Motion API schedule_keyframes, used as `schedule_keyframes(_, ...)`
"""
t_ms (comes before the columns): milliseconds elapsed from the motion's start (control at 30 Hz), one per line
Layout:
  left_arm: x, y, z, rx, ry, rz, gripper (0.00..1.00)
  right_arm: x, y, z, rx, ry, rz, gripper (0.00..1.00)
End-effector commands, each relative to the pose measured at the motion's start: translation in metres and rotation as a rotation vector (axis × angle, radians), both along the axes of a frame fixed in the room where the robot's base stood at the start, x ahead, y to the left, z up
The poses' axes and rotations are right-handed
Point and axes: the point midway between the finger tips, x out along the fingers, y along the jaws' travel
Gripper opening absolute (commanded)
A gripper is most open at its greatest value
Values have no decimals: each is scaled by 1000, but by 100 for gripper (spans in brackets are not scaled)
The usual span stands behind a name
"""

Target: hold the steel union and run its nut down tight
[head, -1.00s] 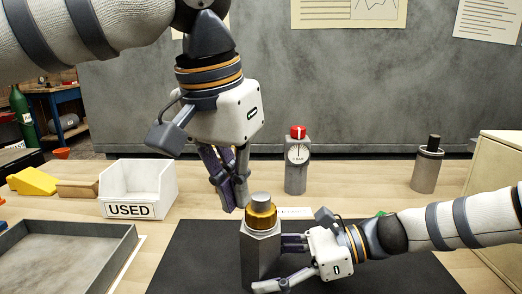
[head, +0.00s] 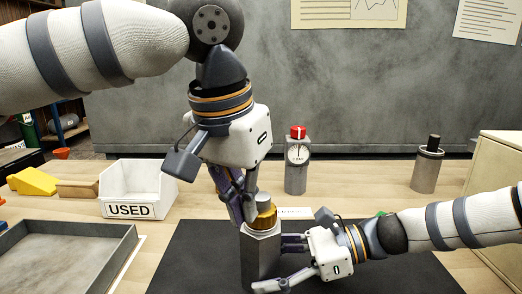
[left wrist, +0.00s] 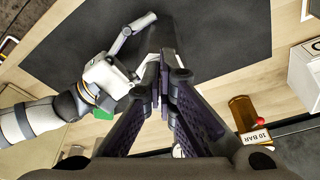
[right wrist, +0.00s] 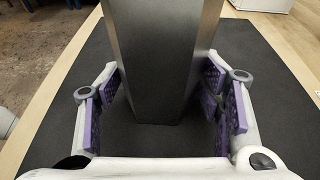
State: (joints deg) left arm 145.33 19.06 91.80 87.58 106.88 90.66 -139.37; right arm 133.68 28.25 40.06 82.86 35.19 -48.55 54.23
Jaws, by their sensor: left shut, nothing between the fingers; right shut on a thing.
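The steel union (head: 261,258) is a grey hexagonal body standing upright on the dark mat. A brass-coloured nut (head: 266,218) sits at its top, with a grey stub (head: 264,198) rising above it. My left gripper (head: 246,212) is above the union, its fingers shut and empty, overlapping the nut's left side in the head view; I cannot tell whether they touch it. The shut fingers also show in the left wrist view (left wrist: 165,88). My right gripper (head: 284,262) is shut on the union's body from the right; the body rises between its purple pads in the right wrist view (right wrist: 160,65).
A gauge with a red top (head: 298,165) stands behind the union. A white USED bin (head: 130,211) and grey tray (head: 65,231) are at left. A dark-topped cylinder (head: 427,168) and a wooden box (head: 498,160) are at right. The mat (head: 195,260) has bare room.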

Motion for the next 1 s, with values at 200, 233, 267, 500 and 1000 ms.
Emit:
schedule_keyframes(200,0,0,-14,0,0,0,0,0,-1,-2,-4,0,-2,38)
schedule_keyframes(233,0,0,-15,1,1,0,0,0,-1,-2,-4,0,-2,38)
schedule_keyframes(267,0,0,-15,1,1,0,0,0,-1,-2,-4,0,-2,38)
schedule_keyframes(500,0,0,-17,2,3,-1,0,0,-1,-2,-3,0,-2,38)
schedule_keyframes(1000,3,0,-18,3,5,-1,0,0,0,-1,-1,0,1,38)
